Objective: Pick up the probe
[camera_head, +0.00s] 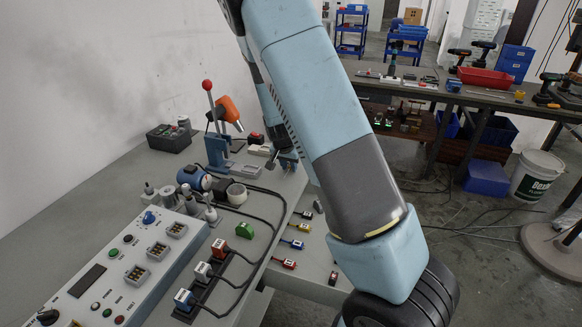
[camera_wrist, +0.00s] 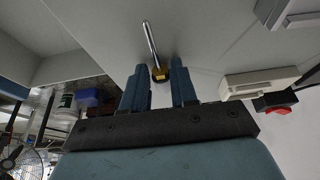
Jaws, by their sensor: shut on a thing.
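The probe (camera_wrist: 151,44) shows in the wrist view as a thin silver rod with a dark and brass-coloured base. My gripper (camera_wrist: 160,76) has its two blue fingers on either side of that base and is shut on it. The rod sticks out past the fingertips over the pale grey bench. In the head view my gripper (camera_head: 287,160) is low over the back right part of the grey bench, and the arm above covers much of the view. Its grip is too small to make out there.
A white box (camera_head: 261,150) and a blue press with a red-knobbed lever (camera_head: 216,150) stand left of my gripper. A control panel (camera_head: 120,268) lies at the front left. Black cables cross the bench. Coloured connectors (camera_head: 292,243) lie along the right. A white bucket (camera_head: 537,176) stands beyond.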

